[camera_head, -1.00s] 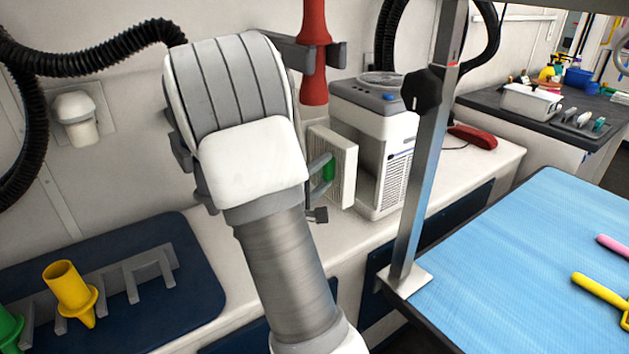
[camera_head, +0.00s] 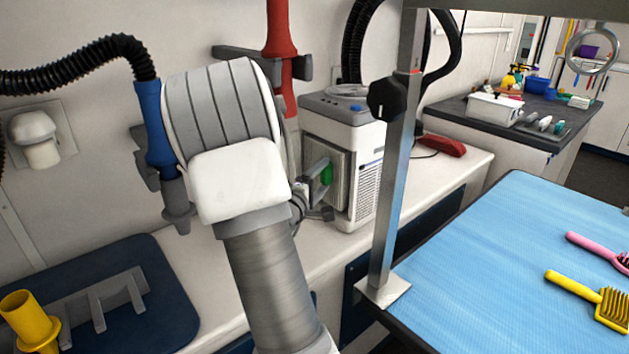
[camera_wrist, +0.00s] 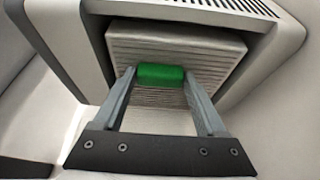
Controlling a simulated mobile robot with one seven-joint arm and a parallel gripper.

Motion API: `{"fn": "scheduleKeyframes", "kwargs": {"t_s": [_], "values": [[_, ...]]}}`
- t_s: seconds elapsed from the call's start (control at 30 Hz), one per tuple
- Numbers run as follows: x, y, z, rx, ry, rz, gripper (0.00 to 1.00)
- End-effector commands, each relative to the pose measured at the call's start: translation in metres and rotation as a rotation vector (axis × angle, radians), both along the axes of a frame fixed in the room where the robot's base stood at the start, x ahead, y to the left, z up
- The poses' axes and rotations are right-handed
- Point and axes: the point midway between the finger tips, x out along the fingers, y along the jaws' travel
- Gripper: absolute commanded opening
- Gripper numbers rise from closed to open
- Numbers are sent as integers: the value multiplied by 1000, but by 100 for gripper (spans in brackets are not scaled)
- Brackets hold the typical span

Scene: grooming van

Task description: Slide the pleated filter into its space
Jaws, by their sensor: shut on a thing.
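The pleated filter (camera_wrist: 180,53) is a pale square block with fine ridges and a green tab (camera_wrist: 161,74) on its near face. My gripper (camera_wrist: 160,78) is shut on the green tab. In the wrist view the filter's far part is at the opening of the grey and white machine (camera_wrist: 285,40); how deep it sits is hidden. In the head view the filter (camera_head: 341,172) stands upright at the left side of the machine (camera_head: 365,150). My gripper (camera_head: 318,178) is beside it on the left, partly hidden by my arm.
The machine stands on a white counter (camera_head: 440,190) against the wall. A metal post (camera_head: 398,170) rises in front of it, at the blue table (camera_head: 500,250). A red handset (camera_head: 442,145) lies behind right. A blue nozzle (camera_head: 155,125) hangs left of my arm.

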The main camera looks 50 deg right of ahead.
Motion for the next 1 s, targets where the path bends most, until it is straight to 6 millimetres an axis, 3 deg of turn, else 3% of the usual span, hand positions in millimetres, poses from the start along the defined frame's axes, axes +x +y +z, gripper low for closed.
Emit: {"fn": "scheduleKeyframes", "kwargs": {"t_s": [0.6, 1.0], "values": [[-5, -49, -1, -2, -2, -1, 0], [-7, -62, -2, -1, 0, -1, 0]]}}
